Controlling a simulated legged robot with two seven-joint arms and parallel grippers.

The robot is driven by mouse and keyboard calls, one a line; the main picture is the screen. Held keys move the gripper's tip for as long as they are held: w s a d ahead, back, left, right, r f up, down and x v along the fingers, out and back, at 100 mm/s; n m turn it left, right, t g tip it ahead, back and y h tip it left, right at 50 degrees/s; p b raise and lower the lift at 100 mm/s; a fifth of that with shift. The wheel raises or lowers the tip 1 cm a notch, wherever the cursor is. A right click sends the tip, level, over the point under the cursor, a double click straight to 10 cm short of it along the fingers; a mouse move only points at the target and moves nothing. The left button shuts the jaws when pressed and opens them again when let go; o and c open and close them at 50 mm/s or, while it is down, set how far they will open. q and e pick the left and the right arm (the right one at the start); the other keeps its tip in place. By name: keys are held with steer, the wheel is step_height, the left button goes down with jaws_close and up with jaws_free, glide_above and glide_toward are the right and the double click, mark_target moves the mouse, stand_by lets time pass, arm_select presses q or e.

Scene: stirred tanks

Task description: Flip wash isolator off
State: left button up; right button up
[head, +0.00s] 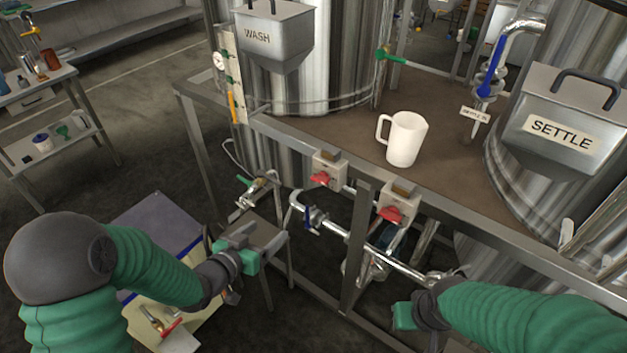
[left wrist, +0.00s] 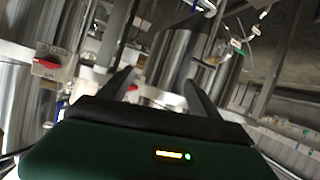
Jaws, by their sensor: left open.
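Two grey isolator boxes with red rotary handles hang on the front rail of the tank stand. The left one (head: 321,179) is nearer the WASH hopper (head: 275,38); the right one (head: 391,214) is nearer the SETTLE hopper. Their labels are too small to read in the head view. One red-handled isolator (left wrist: 47,64) shows at the left of the left wrist view; I cannot tell which it is. My left gripper (head: 264,236) is open and empty, below and left of the left isolator, apart from it. My right gripper (head: 412,314) is low at right; its fingers are unclear.
A white mug (head: 403,139) stands on the brown stand top. The SETTLE hopper (head: 560,125) is at right. Pipes with a blue-handled valve (head: 312,220) run below the isolators, beside a steel upright (head: 356,250). A cart with tools sits at lower left.

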arm_select(q)
steer(key=d+r+t+h, duration=0.3)
steer(key=r+h, duration=0.1)
glide_toward(318, 182)
steer(key=shift+g, duration=0.3)
steer(key=x, duration=0.8)
steer(key=shift+w+a+r, duration=0.15)
steer(key=shift+w+r, duration=0.1)
steer(key=shift+w, duration=0.05)
steer(key=shift+w+d, duration=0.45)
steer(key=shift+c, duration=0.6)
steer(key=c, duration=1.2)
steer(key=shift+f+m+b, duration=0.4)
steer(key=shift+m+b, duration=0.7)
steer(key=shift+b, duration=0.15)
steer(key=shift+c, duration=0.3)
steer(key=shift+r+m+b, duration=0.1)
steer(key=shift+m+b, duration=0.25)
steer(key=shift+m, duration=0.15)
steer(key=shift+r, duration=0.25)
arm_select(e)
steer(key=x, duration=0.3)
steer(key=shift+s+a+f, duration=0.2)
steer(key=shift+s+a, duration=0.05)
arm_select(q)
steer(key=o, duration=1.4)
